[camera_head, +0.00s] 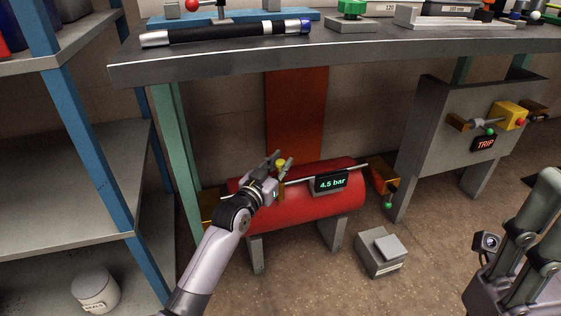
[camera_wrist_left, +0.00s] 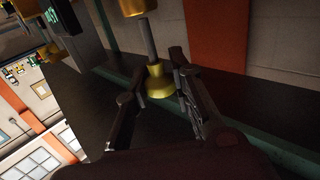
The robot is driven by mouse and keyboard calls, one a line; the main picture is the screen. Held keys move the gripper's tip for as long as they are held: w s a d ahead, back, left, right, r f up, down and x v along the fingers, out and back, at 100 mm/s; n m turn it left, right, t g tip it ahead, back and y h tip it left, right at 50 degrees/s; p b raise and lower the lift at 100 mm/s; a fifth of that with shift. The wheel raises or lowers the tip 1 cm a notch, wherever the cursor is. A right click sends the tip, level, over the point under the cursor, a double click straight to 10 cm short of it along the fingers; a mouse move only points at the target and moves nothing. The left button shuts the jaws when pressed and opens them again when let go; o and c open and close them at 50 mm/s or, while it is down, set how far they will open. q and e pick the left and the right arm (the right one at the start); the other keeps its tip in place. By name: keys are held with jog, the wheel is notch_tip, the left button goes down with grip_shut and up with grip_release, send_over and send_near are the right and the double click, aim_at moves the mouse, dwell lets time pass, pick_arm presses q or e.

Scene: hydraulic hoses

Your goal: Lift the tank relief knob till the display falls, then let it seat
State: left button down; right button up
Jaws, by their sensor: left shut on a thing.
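The tank relief knob (camera_head: 281,162) is a small yellow knob above the red tank (camera_head: 335,205). The display (camera_head: 331,183) on the tank's front reads 4.5 bar in green. My left gripper (camera_head: 278,164) is shut on the knob, one finger on each side. The left wrist view shows the knob's flared yellow part (camera_wrist_left: 158,82) between the fingertips (camera_wrist_left: 157,83). A grey stem (camera_wrist_left: 148,40) links it to a brass body (camera_wrist_left: 137,7). My right gripper (camera_head: 530,225) is partly in view at the right edge, away from the tank; its opening is unclear.
A workbench (camera_head: 350,55) overhangs the tank, with a black hose (camera_head: 230,33) on top. Blue-posted shelving (camera_head: 85,115) stands at left. A grey box (camera_head: 380,252) sits on the floor. A panel at right has a red TRIP display (camera_head: 485,143).

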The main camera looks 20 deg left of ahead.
pick_arm(q)
jog(key=shift+a+r, duration=0.1)
jog(key=c, duration=1.3)
grip_release()
jog(key=shift+c, duration=0.2)
jog(key=s+a, duration=0.2)
jog(key=s, duration=0.9)
jog(key=shift+s, duration=0.4)
jog(key=shift+a, duration=0.1)
